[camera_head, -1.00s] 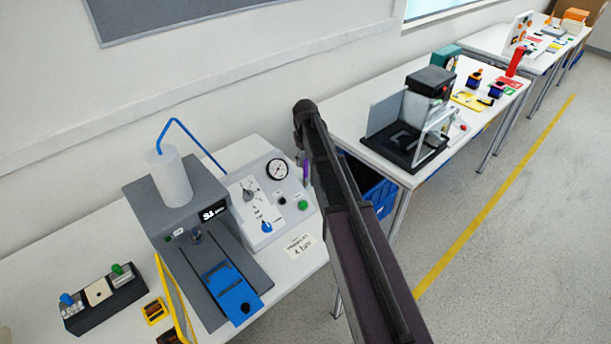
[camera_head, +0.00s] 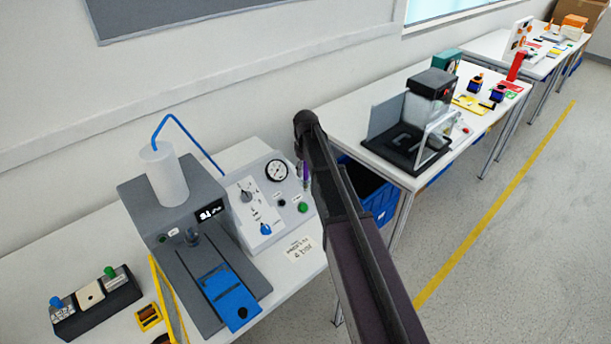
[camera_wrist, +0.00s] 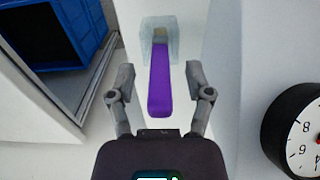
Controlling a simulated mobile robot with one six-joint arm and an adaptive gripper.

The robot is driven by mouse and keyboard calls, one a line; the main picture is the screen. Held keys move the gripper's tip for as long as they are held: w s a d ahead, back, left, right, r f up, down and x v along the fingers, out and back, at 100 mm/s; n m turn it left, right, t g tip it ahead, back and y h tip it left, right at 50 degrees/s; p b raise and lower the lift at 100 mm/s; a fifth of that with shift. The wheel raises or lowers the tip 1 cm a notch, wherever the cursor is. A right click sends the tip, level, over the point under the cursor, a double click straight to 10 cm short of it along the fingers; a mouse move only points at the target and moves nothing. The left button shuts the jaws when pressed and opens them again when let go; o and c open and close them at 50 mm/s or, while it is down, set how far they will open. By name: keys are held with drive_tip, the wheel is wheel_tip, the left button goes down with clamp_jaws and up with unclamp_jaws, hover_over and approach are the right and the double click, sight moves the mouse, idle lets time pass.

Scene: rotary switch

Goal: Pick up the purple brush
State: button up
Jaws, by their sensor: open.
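The purple brush (camera_wrist: 160,82) shows in the wrist view with its handle pointing toward my gripper. Its far end sits in a translucent holder (camera_wrist: 157,30) on a pale surface. My gripper (camera_wrist: 158,80) is open, with one finger on each side of the purple handle and a gap on both sides. In the head view a small purple strip of the brush (camera_head: 306,173) shows just left of my arm's far end. My gripper is mostly hidden behind my arm there.
A pressure gauge (camera_wrist: 302,140) is close on the right in the wrist view; it sits on a grey control panel (camera_head: 262,205) in the head view. A blue crate (camera_head: 378,192) stands between the tables. A dispensing machine (camera_head: 195,210) stands left of the panel.

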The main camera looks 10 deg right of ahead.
clamp_jaws()
drive_tip(key=shift+r, duration=0.1)
idle(0.4)
wheel_tip(320, 180, up, 10)
drive_tip(key=p, duration=1)
idle(0.6)
